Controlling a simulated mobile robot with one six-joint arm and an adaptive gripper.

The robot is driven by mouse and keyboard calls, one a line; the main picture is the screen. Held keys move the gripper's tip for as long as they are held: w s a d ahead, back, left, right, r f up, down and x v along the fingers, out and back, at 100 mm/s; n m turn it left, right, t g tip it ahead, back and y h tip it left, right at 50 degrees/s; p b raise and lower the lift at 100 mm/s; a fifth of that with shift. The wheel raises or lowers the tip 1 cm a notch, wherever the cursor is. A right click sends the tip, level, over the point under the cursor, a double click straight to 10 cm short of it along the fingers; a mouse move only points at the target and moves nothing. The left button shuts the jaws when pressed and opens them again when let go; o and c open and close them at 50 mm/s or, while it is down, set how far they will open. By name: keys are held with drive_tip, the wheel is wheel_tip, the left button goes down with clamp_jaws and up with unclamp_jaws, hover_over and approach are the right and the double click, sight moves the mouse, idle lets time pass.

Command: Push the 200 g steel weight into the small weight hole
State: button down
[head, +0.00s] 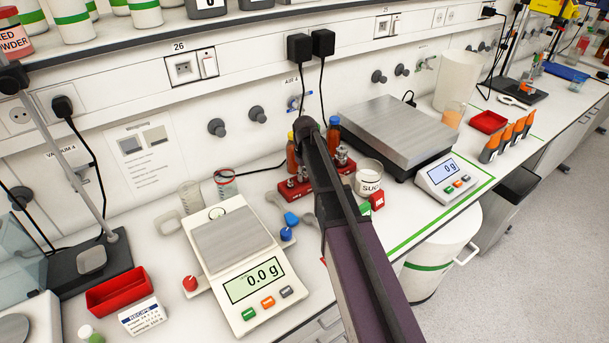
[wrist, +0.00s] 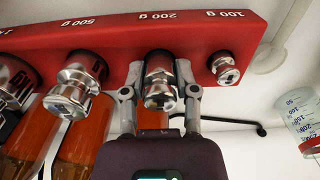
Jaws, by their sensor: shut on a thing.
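In the wrist view, the red weight block (wrist: 110,35) crosses the top, with labels 500 g, 200 g and 100 g. The 200 g steel weight (wrist: 160,88) is at the 200 g label, between the two fingers of my gripper (wrist: 158,72), which is shut on it. Its lower end and the hole are hidden, so I cannot tell how deep it sits. The 500 g weight (wrist: 76,88) and the smaller 100 g weight (wrist: 224,68) stand on either side. In the head view, my arm covers most of the red block (head: 290,190) and hides the gripper.
Orange bottles (wrist: 85,130) stand close beside the block. A beaker (wrist: 303,118) is at the right of the wrist view. In the head view, a balance reading 0.0 g (head: 235,260) is left of my arm; a sugar jar (head: 368,177) and larger scale (head: 400,130) are right.

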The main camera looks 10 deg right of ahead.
drive_tip(key=shift+r+p, duration=0.35)
drive_tip(key=shift+r, duration=0.1)
drive_tip(key=shift+r, duration=0.2)
drive_tip(key=shift+c, duration=1.5)
unclamp_jaws()
drive_tip(key=shift+r, duration=0.1)
